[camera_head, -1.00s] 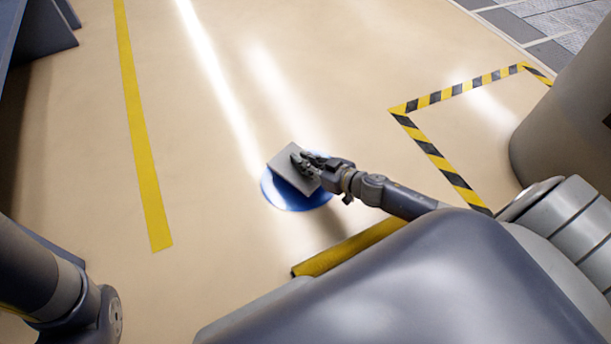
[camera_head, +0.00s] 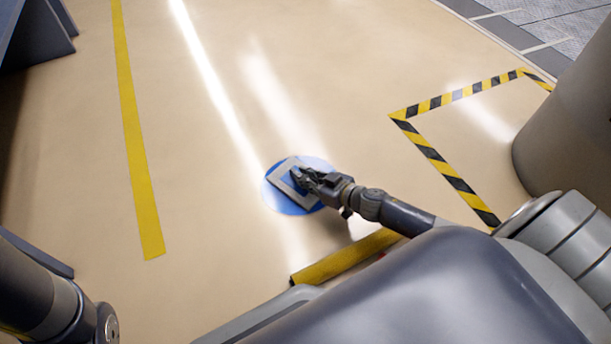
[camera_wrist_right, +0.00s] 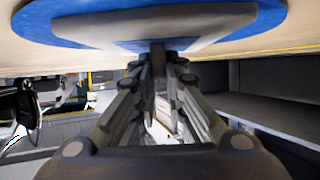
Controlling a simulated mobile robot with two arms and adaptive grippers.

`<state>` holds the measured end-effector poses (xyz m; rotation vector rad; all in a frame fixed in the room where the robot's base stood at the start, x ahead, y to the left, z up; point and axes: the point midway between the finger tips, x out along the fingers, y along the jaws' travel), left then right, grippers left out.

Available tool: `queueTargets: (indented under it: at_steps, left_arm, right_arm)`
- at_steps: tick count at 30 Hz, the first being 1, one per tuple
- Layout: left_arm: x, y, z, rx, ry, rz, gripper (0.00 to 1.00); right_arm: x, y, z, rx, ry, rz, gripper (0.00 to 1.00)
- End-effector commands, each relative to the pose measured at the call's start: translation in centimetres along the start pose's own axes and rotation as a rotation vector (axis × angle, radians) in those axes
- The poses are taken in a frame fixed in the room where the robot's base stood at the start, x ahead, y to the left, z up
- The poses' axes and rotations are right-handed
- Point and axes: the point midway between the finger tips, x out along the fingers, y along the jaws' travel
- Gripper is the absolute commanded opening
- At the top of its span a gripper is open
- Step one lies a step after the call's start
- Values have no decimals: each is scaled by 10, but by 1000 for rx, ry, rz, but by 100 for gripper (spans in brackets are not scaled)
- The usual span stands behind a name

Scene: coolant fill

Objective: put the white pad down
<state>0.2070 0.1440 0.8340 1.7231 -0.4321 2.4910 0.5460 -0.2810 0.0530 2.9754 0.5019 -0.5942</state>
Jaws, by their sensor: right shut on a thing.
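The white pad (camera_head: 283,184) looks grey-white and lies flat at the round blue patch (camera_head: 317,163) on the floor. A blue area shows within the pad's outline. In the right wrist view the pad (camera_wrist_right: 160,25) spans the top, against the blue patch (camera_wrist_right: 40,22). My right gripper (camera_head: 299,175) is shut on the pad, with its fingertips meeting at the pad in the wrist view (camera_wrist_right: 158,50). Whether the pad's whole underside touches the floor is hard to tell. My left arm shows at the lower left, but its gripper is out of view.
A yellow floor line (camera_head: 134,140) runs along the left. Yellow-black hazard tape (camera_head: 437,160) marks a corner at the right. A yellow bar (camera_head: 345,257) lies near my body. Dark furniture (camera_head: 40,30) stands at the upper left. The floor around the patch is clear.

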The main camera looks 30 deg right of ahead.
Motion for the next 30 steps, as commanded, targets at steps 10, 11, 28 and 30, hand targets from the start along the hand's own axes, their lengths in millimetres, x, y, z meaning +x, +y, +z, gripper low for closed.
queueTargets:
  at_steps: [10,11,28,30]
  left_arm:
    - [0,0,0,0,-1,0,100]
    - [0,0,0,0,-1,0,100]
    - [41,-9,15,1,0,-3,100]
    - [48,-11,17,1,0,-3,100]
  right_arm:
    - [0,0,0,1,1,0,31]
    - [0,0,1,0,1,0,31]
    - [-70,0,-8,4,-2,1,31]
    - [-83,0,-8,4,-2,1,31]
